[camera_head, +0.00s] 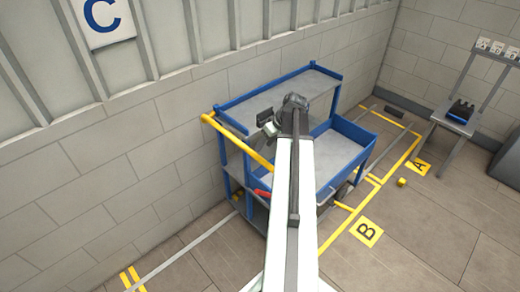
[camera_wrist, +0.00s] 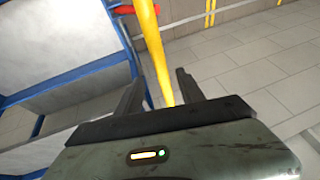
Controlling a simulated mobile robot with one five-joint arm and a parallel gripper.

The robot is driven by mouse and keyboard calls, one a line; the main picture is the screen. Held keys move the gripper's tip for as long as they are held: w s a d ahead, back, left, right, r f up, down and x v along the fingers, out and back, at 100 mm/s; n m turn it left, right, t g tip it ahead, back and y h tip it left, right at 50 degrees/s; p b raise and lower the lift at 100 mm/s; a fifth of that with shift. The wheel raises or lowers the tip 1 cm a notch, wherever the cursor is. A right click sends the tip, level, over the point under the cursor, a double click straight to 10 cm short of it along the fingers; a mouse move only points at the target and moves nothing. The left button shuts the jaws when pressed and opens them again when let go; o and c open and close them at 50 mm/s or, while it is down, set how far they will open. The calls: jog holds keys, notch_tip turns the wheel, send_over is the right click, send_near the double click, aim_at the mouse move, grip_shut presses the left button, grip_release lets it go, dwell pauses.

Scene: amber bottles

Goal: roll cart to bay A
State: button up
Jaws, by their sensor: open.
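The cart (camera_head: 340,150) has a blue frame and grey shelves and stands against the left wall. Its yellow handle bar (camera_head: 238,142) is on the near-left end. My gripper (camera_head: 266,123) is open over that end of the cart. In the wrist view the yellow bar (camera_wrist: 152,50) runs between the two open fingers of my gripper (camera_wrist: 160,88); neither finger is clearly pressed on it. Bay A is marked by a yellow floor plate (camera_head: 419,167) and yellow lines, beyond the cart to the right. My arm hides part of the cart's middle.
A yellow B plate (camera_head: 366,232) lies on the floor right of the cart. A C sign (camera_head: 103,18) hangs on the wall.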

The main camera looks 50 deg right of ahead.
aim_at(257, 155)
jog(key=b+x, duration=0.6)
jog(key=x, duration=0.1)
jog(key=shift+d+f+b, duration=0.1)
jog(key=shift+f+b, duration=0.1)
jog(key=shift+b, duration=0.15)
jog(key=shift+w+f+b, duration=0.25)
jog(key=shift+f+b, duration=0.1)
jog(key=shift+r, duration=0.1)
grip_shut()
dwell(0.6)
